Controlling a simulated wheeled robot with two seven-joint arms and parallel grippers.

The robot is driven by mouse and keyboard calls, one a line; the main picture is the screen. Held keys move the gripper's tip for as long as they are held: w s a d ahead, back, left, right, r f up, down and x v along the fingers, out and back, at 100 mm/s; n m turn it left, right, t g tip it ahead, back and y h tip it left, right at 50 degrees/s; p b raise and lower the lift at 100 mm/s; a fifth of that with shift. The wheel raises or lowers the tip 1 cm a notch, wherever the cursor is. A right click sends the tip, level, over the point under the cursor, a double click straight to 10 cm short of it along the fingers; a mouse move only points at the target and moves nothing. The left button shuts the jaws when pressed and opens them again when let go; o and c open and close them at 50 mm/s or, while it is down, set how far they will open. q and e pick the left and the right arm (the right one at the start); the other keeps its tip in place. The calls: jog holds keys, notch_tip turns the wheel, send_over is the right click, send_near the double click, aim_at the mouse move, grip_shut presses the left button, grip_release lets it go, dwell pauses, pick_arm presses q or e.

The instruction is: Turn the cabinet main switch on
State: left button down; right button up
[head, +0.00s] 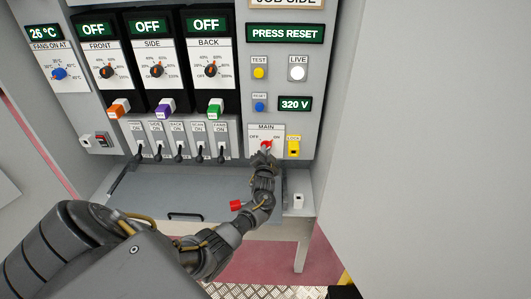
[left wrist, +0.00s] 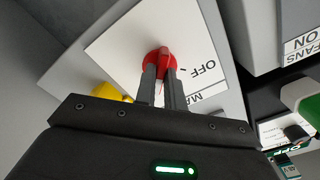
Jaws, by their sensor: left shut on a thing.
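The main switch (head: 267,145) is a red rotary knob on a white plate headed MAIN, with OFF on its left and ON on its right in the head view. My left gripper (head: 264,153) reaches it from below. In the left wrist view the two fingers (left wrist: 163,82) are closed on the red knob (left wrist: 161,56), and the OFF label shows beside it. The fingers cover part of the knob, so which mark it points at is hard to tell. My right gripper is not in view.
A yellow LOCK part (head: 293,147) sits just right of the switch. Several small toggle switches (head: 178,151) stand to its left. Displays above read OFF (head: 149,27), PRESS RESET (head: 285,33) and 320 V (head: 295,103). A grey wall panel (head: 430,130) stands at right.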

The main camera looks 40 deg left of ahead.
pick_arm(q)
jog(key=c, duration=1.5)
grip_release()
jog(key=shift+s+d, duration=0.1)
jog(key=b+v, duration=0.1)
jog(key=v, duration=0.9)
jog(key=shift+s+d, duration=0.2)
jog(key=shift+s, duration=0.05)
